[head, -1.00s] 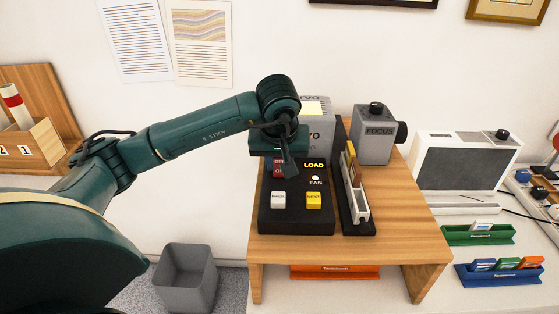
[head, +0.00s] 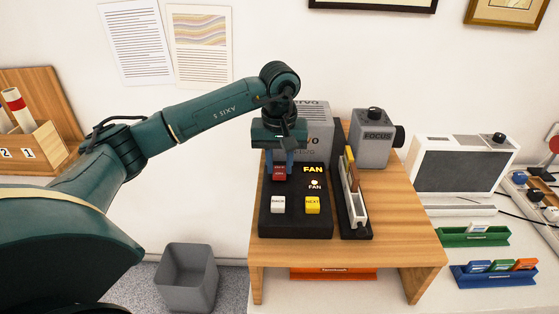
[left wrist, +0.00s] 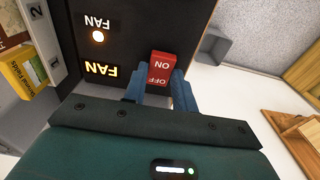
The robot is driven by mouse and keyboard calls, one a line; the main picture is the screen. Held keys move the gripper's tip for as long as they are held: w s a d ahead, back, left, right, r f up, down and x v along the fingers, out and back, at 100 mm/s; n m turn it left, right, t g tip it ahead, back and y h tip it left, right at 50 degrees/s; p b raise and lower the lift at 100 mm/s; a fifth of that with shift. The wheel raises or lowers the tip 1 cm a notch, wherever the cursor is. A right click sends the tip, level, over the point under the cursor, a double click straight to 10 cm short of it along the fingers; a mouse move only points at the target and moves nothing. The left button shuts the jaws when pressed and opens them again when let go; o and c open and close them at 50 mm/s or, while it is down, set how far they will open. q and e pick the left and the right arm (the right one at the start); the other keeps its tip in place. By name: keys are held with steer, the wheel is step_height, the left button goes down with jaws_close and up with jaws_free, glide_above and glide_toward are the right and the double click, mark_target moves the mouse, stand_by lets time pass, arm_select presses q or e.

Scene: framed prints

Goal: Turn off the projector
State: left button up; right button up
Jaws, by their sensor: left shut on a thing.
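The grey projector (head: 318,125) stands at the back of the small wooden table, partly hidden by my left arm. In front of it lies a black control panel (head: 296,225) with a red ON/OFF rocker switch (head: 279,173), white BACK and yellow NEXT buttons, a lit yellow FAN display (head: 313,169) and a lit white FAN lamp (head: 315,184). My left gripper (head: 279,171) points down at the switch. In the left wrist view its blue fingers (left wrist: 158,88) sit on either side of the red switch (left wrist: 163,68), shut on it. My right gripper is not in view.
A slide tray (head: 355,195) stands right of the panel on the wooden table (head: 410,235). A grey FOCUS box (head: 374,140) is behind it. A grey bin (head: 187,278) is on the floor at left. A light box (head: 465,165) and slide holders are at right.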

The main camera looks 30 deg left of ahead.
mark_target(279, 173)
arm_select(q)
steer(key=shift+c, duration=0.2)
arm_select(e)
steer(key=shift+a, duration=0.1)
arm_select(q)
steer(key=o, duration=1)
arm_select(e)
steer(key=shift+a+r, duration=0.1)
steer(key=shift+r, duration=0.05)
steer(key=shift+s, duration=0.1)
arm_select(q)
steer(key=shift+r, duration=0.25)
step_height(279, 173, up, 13)
steer(key=shift+s+d+f, duration=0.15)
steer(key=shift+s+d, duration=0.05)
steer(key=shift+s, duration=0.15)
